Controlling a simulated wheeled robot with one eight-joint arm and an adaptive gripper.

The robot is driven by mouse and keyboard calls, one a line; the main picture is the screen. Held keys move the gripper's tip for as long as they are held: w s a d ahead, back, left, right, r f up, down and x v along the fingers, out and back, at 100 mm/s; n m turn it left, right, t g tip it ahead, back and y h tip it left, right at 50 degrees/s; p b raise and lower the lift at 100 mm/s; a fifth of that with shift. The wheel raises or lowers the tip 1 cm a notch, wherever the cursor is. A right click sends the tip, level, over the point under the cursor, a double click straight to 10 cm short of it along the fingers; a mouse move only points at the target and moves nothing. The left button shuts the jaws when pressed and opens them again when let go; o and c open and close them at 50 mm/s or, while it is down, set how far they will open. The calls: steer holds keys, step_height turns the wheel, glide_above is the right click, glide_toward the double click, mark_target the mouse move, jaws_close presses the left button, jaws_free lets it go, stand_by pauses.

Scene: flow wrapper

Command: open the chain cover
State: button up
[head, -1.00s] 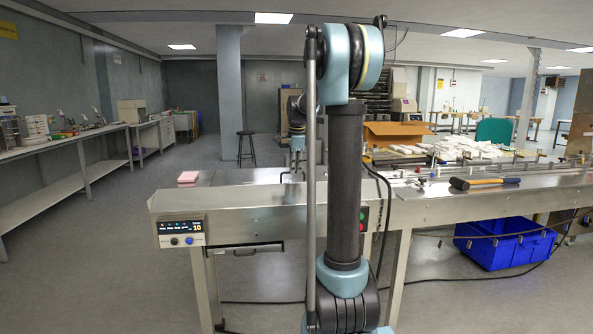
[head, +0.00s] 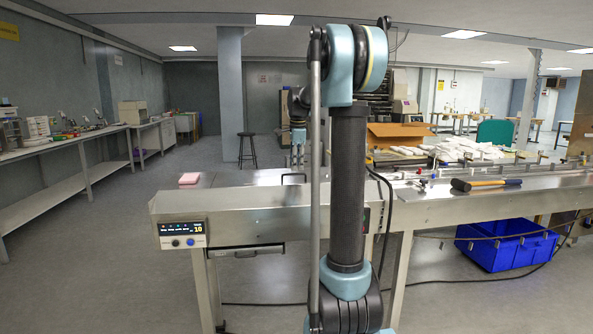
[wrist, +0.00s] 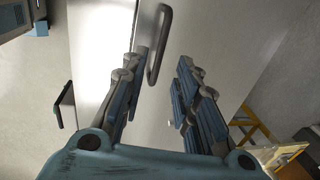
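The chain cover (head: 240,177) is a flat brushed-metal lid on top of the machine, lying closed. Its dark bar handle (head: 293,177) stands up from it. In the wrist view the cover (wrist: 174,62) is a pale metal sheet, and the handle (wrist: 159,45) is a rounded grey loop near the top middle. My gripper (wrist: 161,58) is open, its two fingers apart with nothing held between them. The handle appears beyond the fingertips, nearer the left finger; I cannot tell the exact gap. In the head view my gripper (head: 297,161) hangs above the handle.
A control panel (head: 184,233) is on the machine's front left. A pink block (head: 189,178) lies at the left end. A mallet (head: 485,184) lies on the bench at right. A blue crate (head: 507,247) stands below. The floor at left is clear.

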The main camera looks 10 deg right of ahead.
step_height(320, 180, up, 9)
steer(key=s, duration=0.1)
steer(key=shift+s, duration=0.3)
steer(key=s+f+n, duration=0.5)
steer(key=s+f, duration=0.1)
steer(key=s, duration=0.6)
steer(key=s+f+n, duration=0.5)
steer(key=s+f, duration=0.1)
steer(key=s, duration=0.6)
steer(key=s+f+n, duration=0.8)
steer(key=s+f, duration=1)
steer(key=f, duration=0.1)
step_height(320, 180, up, 36)
steer(key=n, duration=1.8)
glide_above(293, 174)
steer(key=s, duration=0.4)
steer(key=w+f, duration=0.1)
steer(key=f, duration=0.4)
steer(key=w+f, duration=0.1)
steer(key=f, duration=0.5)
steer(key=w+f, duration=0.2)
steer(key=f, duration=0.4)
